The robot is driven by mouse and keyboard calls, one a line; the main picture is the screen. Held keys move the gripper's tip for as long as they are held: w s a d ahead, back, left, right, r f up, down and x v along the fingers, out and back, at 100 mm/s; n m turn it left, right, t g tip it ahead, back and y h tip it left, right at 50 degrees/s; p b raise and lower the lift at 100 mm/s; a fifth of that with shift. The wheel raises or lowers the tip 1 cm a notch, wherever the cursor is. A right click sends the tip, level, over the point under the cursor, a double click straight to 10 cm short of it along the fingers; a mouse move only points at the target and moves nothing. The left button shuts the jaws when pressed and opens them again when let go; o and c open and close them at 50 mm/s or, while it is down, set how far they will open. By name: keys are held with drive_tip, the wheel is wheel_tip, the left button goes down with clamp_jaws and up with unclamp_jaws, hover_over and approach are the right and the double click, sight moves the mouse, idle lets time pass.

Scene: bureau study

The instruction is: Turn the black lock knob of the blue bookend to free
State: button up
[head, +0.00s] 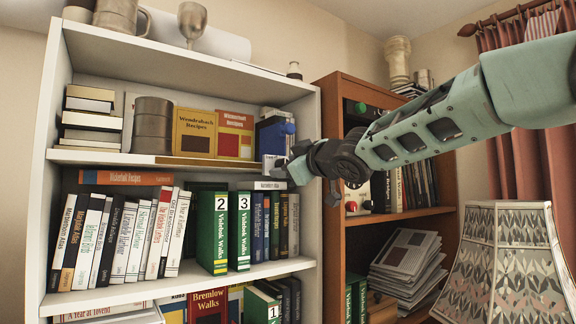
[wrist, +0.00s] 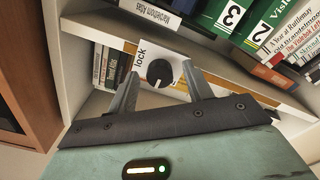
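The black lock knob (wrist: 160,72) shows in the wrist view as a round dial with a pale pointer line, on a white plate (wrist: 177,66). The word "lock" is printed on the plate to the left of the knob. The pointer aims down and slightly left in the picture, not at that word. My gripper (wrist: 158,69) is open, with one finger on each side of the knob and a gap to it. In the head view my gripper (head: 276,167) is at the right end of the middle shelf. The dark blue bookend (head: 270,136) stands just above it, partly hidden.
A brown bookcase (head: 331,110) stands close on the right, under my arm. A patterned lampshade (head: 505,270) is at the lower right.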

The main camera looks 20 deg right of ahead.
drive_tip(key=shift+s, duration=0.1)
drive_tip(key=p+v, duration=1.7)
drive_tip(key=shift+s, duration=0.1)
idle(0.7)
